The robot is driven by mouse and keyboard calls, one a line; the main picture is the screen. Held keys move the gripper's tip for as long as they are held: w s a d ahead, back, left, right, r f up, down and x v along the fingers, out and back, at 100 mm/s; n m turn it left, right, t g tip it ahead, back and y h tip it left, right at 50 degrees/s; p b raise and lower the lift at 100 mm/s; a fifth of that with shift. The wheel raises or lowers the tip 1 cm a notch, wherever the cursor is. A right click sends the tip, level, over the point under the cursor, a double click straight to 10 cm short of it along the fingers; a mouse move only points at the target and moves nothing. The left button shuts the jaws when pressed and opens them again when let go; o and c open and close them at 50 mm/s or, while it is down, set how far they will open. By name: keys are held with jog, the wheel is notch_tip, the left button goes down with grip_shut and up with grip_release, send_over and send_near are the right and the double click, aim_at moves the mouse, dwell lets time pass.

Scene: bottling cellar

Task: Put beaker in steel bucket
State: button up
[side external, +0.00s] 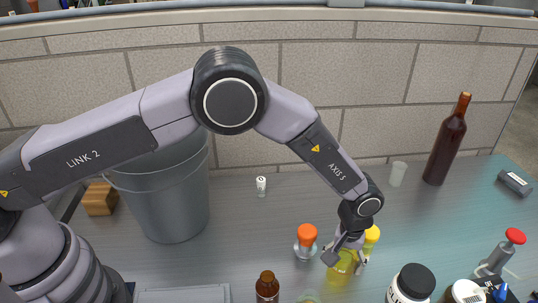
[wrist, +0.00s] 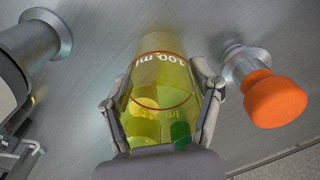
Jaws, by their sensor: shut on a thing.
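The beaker (side external: 341,268) is a clear, yellow-tinted vessel. It stands on or just above the grey bench in the side view; I cannot tell which. In the wrist view the beaker (wrist: 160,75) shows a white "100 ml" mark and an orange ring. My gripper (side external: 345,255) is shut on it, one finger on each side; my gripper (wrist: 160,105) also frames it in the wrist view. The steel bucket (side external: 180,205) is large and grey, standing at the left by the wall. My arm hides part of its rim, and its inside is not visible.
A yellow-capped item (side external: 371,238) is close behind my gripper. A brown bottle (side external: 267,287) and black-capped jar (side external: 411,285) stand in front. A small white vial (side external: 261,186) stands right of the bucket.

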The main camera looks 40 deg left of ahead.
notch_tip(320, 180, up, 27)
jog(key=a+r+m, duration=0.1)
jog(key=a+m, duration=0.4)
jog(key=a, duration=2.1)
jog(key=s+a+m, duration=0.4)
jog(key=s+a, duration=0.4)
jog(key=a, duration=0.5)
jog(key=shift+s+a+f, duration=0.2)
jog(key=shift+a+f, duration=0.1)
notch_tip(320, 180, down, 28)
jog(key=shift+w+d+f, duration=0.1)
jog(key=shift+f, duration=0.05)
jog(key=shift+f, duration=0.1)
jog(key=o, duration=1.2)
